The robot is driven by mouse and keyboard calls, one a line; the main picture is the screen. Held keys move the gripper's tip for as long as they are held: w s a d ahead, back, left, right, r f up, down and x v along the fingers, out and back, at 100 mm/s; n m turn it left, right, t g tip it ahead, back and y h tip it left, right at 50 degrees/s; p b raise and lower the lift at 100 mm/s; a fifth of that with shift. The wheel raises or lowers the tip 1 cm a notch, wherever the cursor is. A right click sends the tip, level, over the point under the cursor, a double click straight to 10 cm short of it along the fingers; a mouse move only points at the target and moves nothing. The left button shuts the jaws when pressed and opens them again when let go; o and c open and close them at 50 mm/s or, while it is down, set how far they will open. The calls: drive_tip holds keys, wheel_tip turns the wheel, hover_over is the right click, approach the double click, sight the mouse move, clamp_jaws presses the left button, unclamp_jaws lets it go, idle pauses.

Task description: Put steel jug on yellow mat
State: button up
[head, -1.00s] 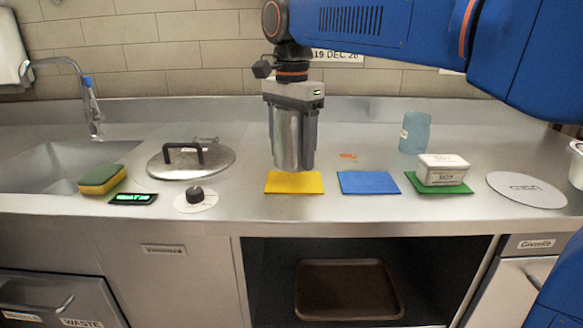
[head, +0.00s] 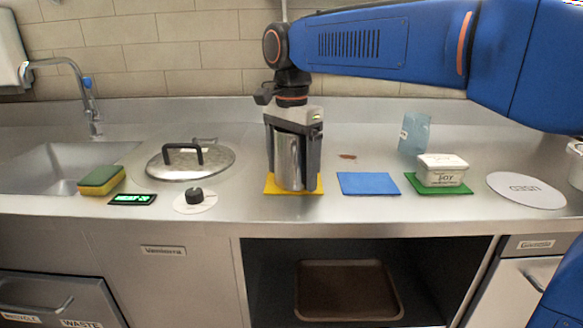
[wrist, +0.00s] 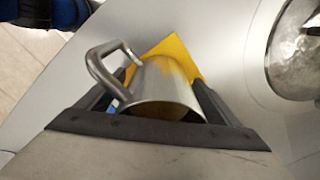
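The steel jug (head: 289,165) stands upright on the yellow mat (head: 270,188), at the middle of the counter. My gripper (head: 294,178) points straight down over it, with one finger on each side of the jug. The fingers look spread, with a narrow gap beside the jug. In the wrist view the jug (wrist: 162,88) lies between the fingers, its handle (wrist: 97,62) sticking out to the upper left. The yellow mat (wrist: 178,50) shows beyond it.
A blue mat (head: 369,184) lies just right, then a green mat (head: 462,190) with a white soy tub (head: 441,172). A blue cup (head: 414,133) stands behind. Left are a round lid (head: 173,166), a knob (head: 194,196) and a sponge (head: 101,179) by the sink.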

wheel_tip(320, 180, up, 12)
drive_tip(key=shift+r, duration=0.15)
idle(0.6)
